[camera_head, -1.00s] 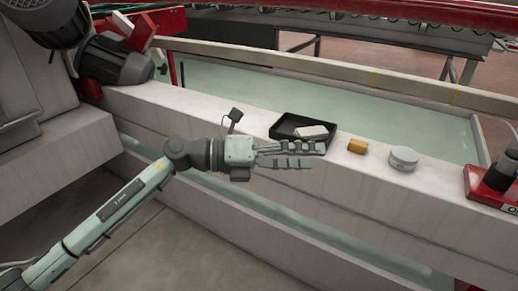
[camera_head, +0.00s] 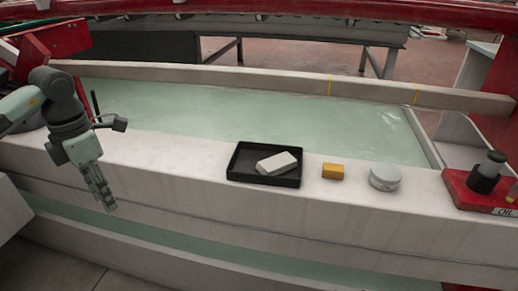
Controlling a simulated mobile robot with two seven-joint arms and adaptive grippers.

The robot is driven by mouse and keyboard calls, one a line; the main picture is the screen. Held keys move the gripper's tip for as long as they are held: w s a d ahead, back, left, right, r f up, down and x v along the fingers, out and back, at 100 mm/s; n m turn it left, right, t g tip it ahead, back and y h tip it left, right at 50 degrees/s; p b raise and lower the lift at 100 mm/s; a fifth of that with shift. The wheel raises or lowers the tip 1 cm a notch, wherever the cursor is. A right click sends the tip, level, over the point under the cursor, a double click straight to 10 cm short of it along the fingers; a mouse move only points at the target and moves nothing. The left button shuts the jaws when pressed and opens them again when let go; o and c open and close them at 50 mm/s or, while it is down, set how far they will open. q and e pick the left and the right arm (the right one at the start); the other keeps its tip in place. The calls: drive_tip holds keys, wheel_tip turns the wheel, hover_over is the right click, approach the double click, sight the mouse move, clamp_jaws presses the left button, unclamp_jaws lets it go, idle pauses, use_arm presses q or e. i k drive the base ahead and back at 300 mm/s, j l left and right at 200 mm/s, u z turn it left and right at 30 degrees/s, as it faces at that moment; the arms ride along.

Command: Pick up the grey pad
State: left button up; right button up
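A light grey pad (camera_head: 277,162) lies in a black tray (camera_head: 238,173) on the pale stone ledge, tilted against the tray's inside. My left gripper (camera_head: 106,204) hangs at the left over the front of the ledge, fingers pointing down. It is well to the left of the tray and touches nothing that I can see. The fingers overlap from this angle, so their opening is unclear. My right gripper is not in view.
Right of the tray on the ledge (camera_head: 190,160) are a yellow-orange block (camera_head: 333,171), a round grey-white tin (camera_head: 385,177) and a red oil stand (camera_head: 474,193) with bottles. Behind lies a long greenish basin (camera_head: 250,110). The ledge between gripper and tray is clear.

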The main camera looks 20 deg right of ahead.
sight(329, 171)
drive_tip(key=i+j+z, duration=0.15)
drive_tip(key=z, duration=0.2)
drive_tip(key=i+j+z, duration=0.2)
drive_tip(key=z, duration=0.15)
drive_tip(key=i+j+z, duration=0.35)
drive_tip(key=k+l+z, duration=0.1)
drive_tip(key=z, duration=1.05)
